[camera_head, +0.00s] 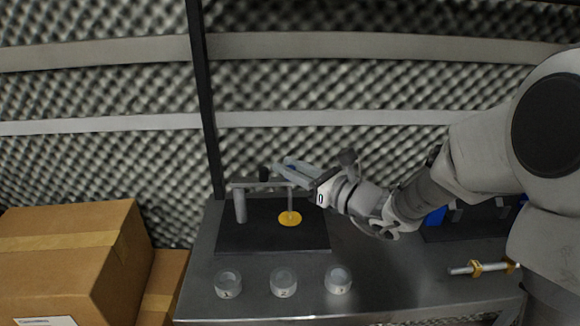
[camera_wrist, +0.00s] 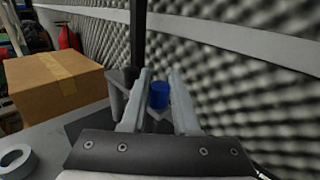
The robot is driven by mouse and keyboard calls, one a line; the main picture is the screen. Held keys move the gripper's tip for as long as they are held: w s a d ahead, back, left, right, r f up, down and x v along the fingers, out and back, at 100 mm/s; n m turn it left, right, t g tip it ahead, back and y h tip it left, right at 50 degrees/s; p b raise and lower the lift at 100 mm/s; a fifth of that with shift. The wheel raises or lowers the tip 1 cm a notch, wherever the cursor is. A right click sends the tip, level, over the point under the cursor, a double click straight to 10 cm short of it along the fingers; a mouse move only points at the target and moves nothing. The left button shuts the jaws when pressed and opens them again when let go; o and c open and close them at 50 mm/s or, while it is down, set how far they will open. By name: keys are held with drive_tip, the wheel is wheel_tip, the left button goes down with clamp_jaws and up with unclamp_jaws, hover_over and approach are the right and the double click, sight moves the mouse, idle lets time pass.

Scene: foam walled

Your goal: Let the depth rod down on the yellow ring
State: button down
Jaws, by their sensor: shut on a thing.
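My gripper (camera_head: 283,170) is above the crossbar, reaching in from the right. In the wrist view my gripper (camera_wrist: 160,80) has its two fingers on either side of a blue cylindrical cap (camera_wrist: 158,95), which seems to be the top of the rod. In the wrist view the ring is hidden.
The stand's thick post (camera_head: 240,206) is left of the rod, and a black knob (camera_head: 264,173) rises from the crossbar. Several numbered pale cups (camera_head: 283,282) line the table front. A rod with yellow collars (camera_head: 478,268) lies at right. Cardboard boxes (camera_head: 70,255) stand left of the table.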

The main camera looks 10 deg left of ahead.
drive_tip(key=shift+f, duration=0.1)
drive_tip(key=c, duration=0.7)
unclamp_jaws()
drive_tip(key=shift+o, duration=0.2)
